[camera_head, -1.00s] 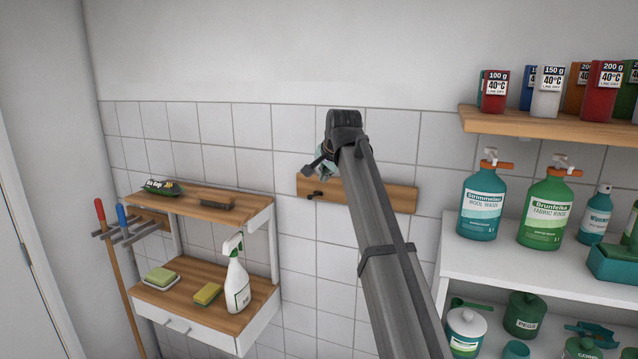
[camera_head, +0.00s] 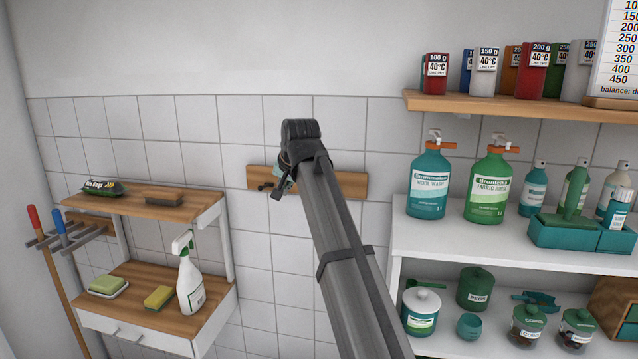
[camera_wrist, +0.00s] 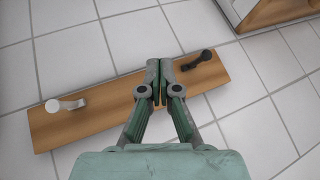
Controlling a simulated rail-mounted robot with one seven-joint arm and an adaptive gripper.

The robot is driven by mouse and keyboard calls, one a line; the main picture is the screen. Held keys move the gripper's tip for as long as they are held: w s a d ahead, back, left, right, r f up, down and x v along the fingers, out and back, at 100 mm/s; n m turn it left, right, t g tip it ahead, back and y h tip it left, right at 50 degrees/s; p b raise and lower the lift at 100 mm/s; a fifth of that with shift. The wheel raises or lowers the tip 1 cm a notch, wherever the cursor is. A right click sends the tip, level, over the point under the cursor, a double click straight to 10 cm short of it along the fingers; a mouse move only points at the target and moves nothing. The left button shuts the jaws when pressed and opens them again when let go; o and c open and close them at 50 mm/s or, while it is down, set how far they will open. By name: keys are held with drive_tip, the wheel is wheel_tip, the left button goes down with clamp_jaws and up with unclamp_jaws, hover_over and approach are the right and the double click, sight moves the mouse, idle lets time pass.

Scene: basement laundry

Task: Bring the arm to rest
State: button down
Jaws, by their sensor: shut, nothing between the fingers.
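My gripper (camera_wrist: 159,82) is shut and empty in the wrist view, its fingertips together in front of a wooden hook board (camera_wrist: 110,115) on the tiled wall. The board carries a light hook (camera_wrist: 68,106) and a dark hook (camera_wrist: 197,60); I cannot tell from this view whether the fingertips touch it. In the head view my arm reaches up the middle of the picture and covers part of the same board (camera_head: 345,184). The fingers are mostly hidden there behind the wrist.
Right of the arm are a white shelf (camera_head: 480,240) with bottles and jars and a wooden shelf (camera_head: 455,104) with coloured boxes. Left are a small wooden unit (camera_head: 145,325) with a spray bottle (camera_head: 190,283) and sponges, and a tool rack (camera_head: 70,238). The wall above is bare.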

drive_tip(key=s+d+f+n+g+h, duration=0.1)
drive_tip(key=s+d+f, duration=0.2)
drive_tip(key=f, duration=1.1)
drive_tip(key=s+d+f+n+g, duration=0.15)
drive_tip(key=d+f, duration=0.25)
drive_tip(key=f, duration=0.9)
drive_tip(key=s+d+f+g+h, duration=0.1)
drive_tip(key=s+d+f, duration=0.25)
drive_tip(key=f, duration=1.05)
drive_tip(key=s+d+f+g, duration=0.2)
drive_tip(key=s+d+f, duration=0.2)
drive_tip(key=s+f, duration=0.55)
drive_tip(key=s+d+f+g, duration=0.2)
drive_tip(key=s+d+f, duration=0.2)
drive_tip(key=s+f, duration=0.55)
drive_tip(key=s+d+f+g, duration=0.2)
drive_tip(key=s+f, duration=0.4)
drive_tip(key=s, duration=0.5)
drive_tip(key=s+d+f+g, duration=0.2)
drive_tip(key=s+f, duration=0.4)
drive_tip(key=s, duration=0.6)
drive_tip(key=s+d+f+g+h, duration=0.1)
drive_tip(key=s+d+f+g, duration=0.1)
drive_tip(key=s+d+f, duration=0.2)
drive_tip(key=s+f, duration=0.3)
drive_tip(key=s, duration=0.4)
drive_tip(key=shift+s+d, duration=0.25)
drive_tip(key=shift+d, duration=0.05)
